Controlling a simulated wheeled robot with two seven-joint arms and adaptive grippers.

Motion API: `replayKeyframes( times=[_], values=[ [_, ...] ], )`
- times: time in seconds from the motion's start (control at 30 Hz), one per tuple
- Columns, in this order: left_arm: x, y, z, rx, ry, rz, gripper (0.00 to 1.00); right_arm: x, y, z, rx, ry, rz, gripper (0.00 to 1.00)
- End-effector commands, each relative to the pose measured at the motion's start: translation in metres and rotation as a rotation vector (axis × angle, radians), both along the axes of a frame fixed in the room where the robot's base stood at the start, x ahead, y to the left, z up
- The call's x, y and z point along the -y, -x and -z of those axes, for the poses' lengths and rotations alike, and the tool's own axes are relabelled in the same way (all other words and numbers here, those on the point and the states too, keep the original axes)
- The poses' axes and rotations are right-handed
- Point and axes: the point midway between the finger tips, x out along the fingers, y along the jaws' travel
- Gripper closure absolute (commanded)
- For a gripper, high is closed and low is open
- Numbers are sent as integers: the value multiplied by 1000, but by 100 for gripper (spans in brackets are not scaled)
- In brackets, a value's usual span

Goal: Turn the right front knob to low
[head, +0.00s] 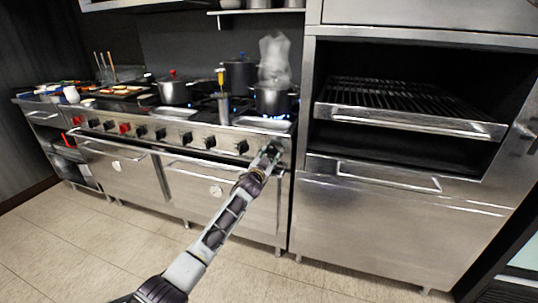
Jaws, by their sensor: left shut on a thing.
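The stove (215,188) has a row of knobs along its steel front panel. My left arm reaches up from the bottom of the head view to the right end of this row. My left gripper (273,149) is shut at the panel there, on what appears to be the right front knob. The gripper covers that knob, so its setting cannot be read. The nearest uncovered black knob (242,147) is just to the left. My right gripper is not in view.
A steaming pot (271,100) stands over a blue flame above my gripper. Another pot (174,91) with a red-knobbed lid stands further left. Oven handles (205,161) stick out below the knobs. A steel broiler cabinet (395,215) stands close on the right. The tiled floor is clear.

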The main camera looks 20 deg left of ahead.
Motion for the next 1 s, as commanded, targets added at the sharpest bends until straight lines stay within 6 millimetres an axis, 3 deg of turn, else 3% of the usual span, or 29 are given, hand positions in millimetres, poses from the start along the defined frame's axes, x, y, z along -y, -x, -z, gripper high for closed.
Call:
replayKeyframes(
  times=[0.5, 1.0],
  values=[
    [-2, 0, -1, 14, -434, 1, 78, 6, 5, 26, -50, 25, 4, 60],
    [-2, 0, -1, 19, -551, 1, 78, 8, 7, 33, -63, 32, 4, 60]
  ],
)
